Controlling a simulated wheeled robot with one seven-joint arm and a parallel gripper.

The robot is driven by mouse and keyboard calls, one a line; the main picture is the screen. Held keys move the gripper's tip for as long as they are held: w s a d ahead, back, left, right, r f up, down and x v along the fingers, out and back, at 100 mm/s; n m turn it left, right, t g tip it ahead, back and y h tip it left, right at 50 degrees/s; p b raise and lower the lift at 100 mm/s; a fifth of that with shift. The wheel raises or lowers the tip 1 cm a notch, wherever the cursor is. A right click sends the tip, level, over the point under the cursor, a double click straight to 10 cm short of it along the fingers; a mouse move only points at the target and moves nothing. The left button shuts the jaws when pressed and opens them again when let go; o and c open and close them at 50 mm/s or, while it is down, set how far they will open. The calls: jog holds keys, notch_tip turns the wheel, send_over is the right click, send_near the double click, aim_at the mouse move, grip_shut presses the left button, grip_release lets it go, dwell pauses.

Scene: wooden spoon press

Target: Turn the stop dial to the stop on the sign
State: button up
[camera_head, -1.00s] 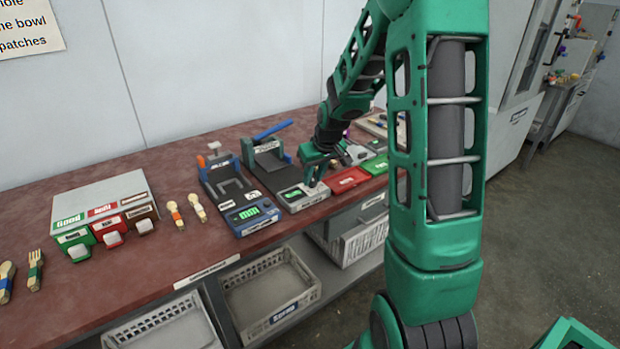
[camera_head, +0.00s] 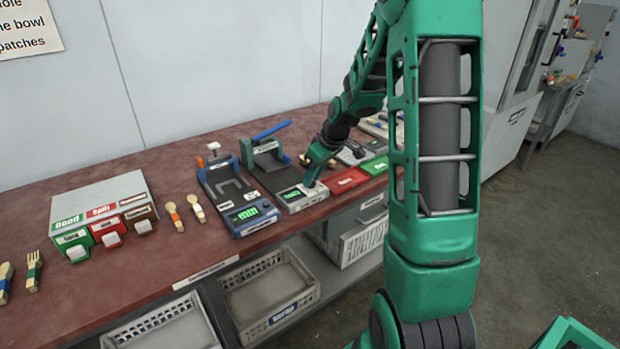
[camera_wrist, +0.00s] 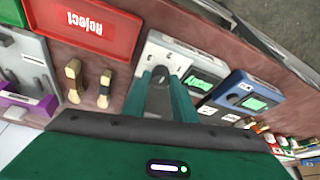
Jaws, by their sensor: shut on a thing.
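A pale grey unit (camera_head: 307,201) with a green-lit display stands at the bench's front edge, and it also shows in the wrist view (camera_wrist: 152,50). Its stop dial sits between my fingers, with printed numbers around it on the unit's top. My gripper (camera_head: 313,184) points down over the unit. In the wrist view my gripper (camera_wrist: 166,80) is shut on the dial, and the fingers hide most of it. The dial's exact setting cannot be read. A paper sign (camera_head: 28,28) hangs on the wall at upper left, cut off by the frame; the words seen include "the bowl" and "patches".
A blue unit with a display (camera_head: 252,218) stands left of the grey one, close by. A press with a blue lever (camera_head: 272,129) is behind. A red reject tray (camera_head: 348,181) and a green tray (camera_head: 375,166) lie to the right. Wooden spoons (camera_head: 175,217) lie farther left.

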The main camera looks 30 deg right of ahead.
jog(key=shift+w, duration=0.1)
jog(key=o, duration=1)
jog(key=v, duration=1)
jog(key=shift+r, duration=0.3)
jog(key=shift+s, duration=0.25)
jog(key=s+a+m+g, duration=0.1)
jog(key=s+a+m, duration=0.1)
jog(key=s, duration=0.8)
jog(key=s+a+m+g, duration=0.2)
jog(key=s+m, duration=0.2)
jog(key=s, duration=0.7)
jog(key=s+a+m+g+h, duration=0.1)
jog(key=s+a+m, duration=0.1)
jog(key=s, duration=0.8)
jog(key=shift+s+a+m, duration=0.3)
jog(key=shift+m, duration=0.6)
